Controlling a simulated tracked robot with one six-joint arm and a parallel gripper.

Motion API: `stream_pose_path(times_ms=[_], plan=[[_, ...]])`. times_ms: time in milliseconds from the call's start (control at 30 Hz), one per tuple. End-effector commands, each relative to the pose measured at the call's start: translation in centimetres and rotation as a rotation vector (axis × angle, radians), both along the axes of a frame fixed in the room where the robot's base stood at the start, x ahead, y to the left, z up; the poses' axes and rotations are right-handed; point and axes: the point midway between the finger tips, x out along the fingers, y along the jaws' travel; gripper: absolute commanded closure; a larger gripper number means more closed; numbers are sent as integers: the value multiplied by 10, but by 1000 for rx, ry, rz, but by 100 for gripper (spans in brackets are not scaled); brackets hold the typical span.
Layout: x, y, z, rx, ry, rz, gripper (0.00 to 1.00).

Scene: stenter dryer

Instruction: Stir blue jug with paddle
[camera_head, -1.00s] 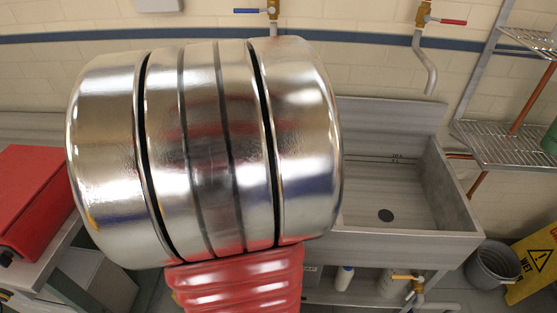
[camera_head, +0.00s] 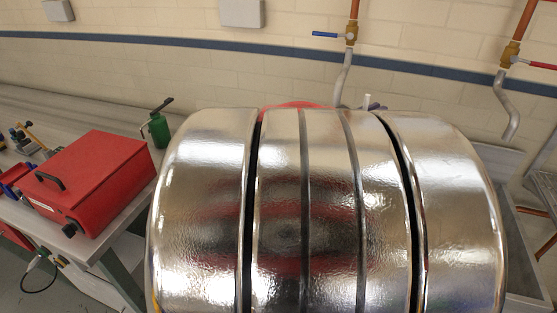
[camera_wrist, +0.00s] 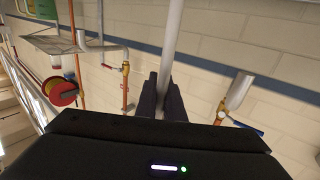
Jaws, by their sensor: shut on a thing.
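In the wrist view my gripper (camera_wrist: 161,88) has its dark fingers shut on a pale grey rod, which looks like the shaft of the paddle (camera_wrist: 172,40). The shaft runs from between the fingers up to the top edge of the picture. Its far end is out of view. In the head view my shiny arm fills the lower middle and hides most of the gripper; a short pale rod tip shows just behind it. I see no blue jug in either view.
Blue-handled (camera_head: 345,70) and red-handled (camera_head: 508,75) taps are on the back wall. My arm hides most of the sink at right. A red reel (camera_wrist: 63,92) shows in the wrist view.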

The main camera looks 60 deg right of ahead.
Motion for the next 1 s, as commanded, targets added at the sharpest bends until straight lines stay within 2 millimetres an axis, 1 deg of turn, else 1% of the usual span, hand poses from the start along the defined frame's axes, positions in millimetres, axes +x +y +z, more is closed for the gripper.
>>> stream_pose_path(times_ms=[100,1000], plan=[[0,0,10,-3,-1,0,100],[0,0,73,-3,-1,0,100]])
